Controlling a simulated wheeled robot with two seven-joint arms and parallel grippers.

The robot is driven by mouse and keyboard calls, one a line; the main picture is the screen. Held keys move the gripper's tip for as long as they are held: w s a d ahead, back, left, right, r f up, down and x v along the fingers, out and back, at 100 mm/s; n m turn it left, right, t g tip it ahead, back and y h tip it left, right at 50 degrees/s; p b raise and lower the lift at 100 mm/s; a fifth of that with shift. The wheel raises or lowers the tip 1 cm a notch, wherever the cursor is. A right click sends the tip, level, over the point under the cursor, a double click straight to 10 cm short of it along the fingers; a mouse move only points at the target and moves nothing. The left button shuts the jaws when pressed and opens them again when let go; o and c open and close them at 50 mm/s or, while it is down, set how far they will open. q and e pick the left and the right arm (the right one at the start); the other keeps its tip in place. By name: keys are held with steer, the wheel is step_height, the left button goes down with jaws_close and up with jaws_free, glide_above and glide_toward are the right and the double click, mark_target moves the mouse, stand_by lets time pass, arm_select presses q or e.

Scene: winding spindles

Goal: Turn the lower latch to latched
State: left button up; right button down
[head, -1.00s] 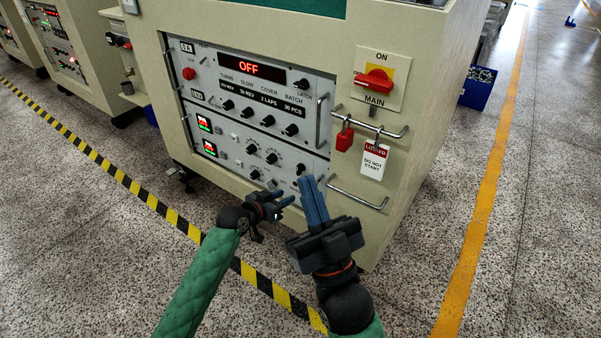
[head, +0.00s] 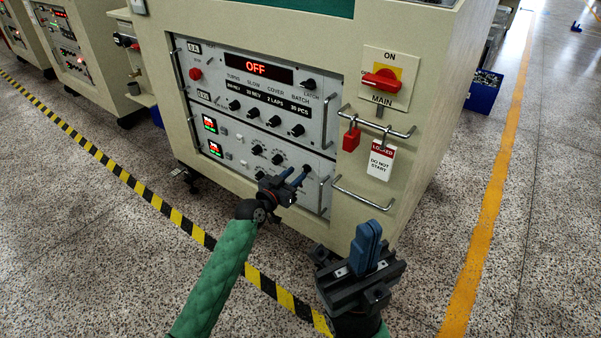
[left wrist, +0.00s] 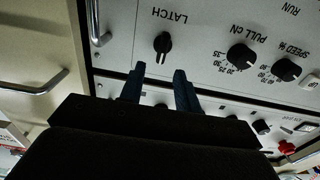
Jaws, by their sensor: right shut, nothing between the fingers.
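The lower latch is a black knob (left wrist: 163,45) on the light grey lower panel (left wrist: 205,55), with the word LATCH printed beside it, upside down in the left wrist view. Its grip stands roughly upright in that view; I cannot tell which setting it marks. My left gripper (head: 297,172) is open in front of the lower panel. In the left wrist view its two fingers (left wrist: 157,80) are apart, with the knob just beyond the tips and roughly between them, not gripped. In the head view the gripper crowds that spot. My right gripper (head: 367,243) is shut and empty, low in front of the cabinet.
The upper panel (head: 240,85) has an OFF display and its own latch knob (head: 309,84). Metal handles (head: 362,192) stick out beside the panels. A red main switch (head: 381,80), red padlock (head: 351,139) and tag (head: 380,162) are at the right. Open floor lies right.

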mark_target(303, 168)
arm_select(q)
steer(key=shift+b+x, duration=0.4)
steer(key=shift+x, duration=1.45)
jaws_close()
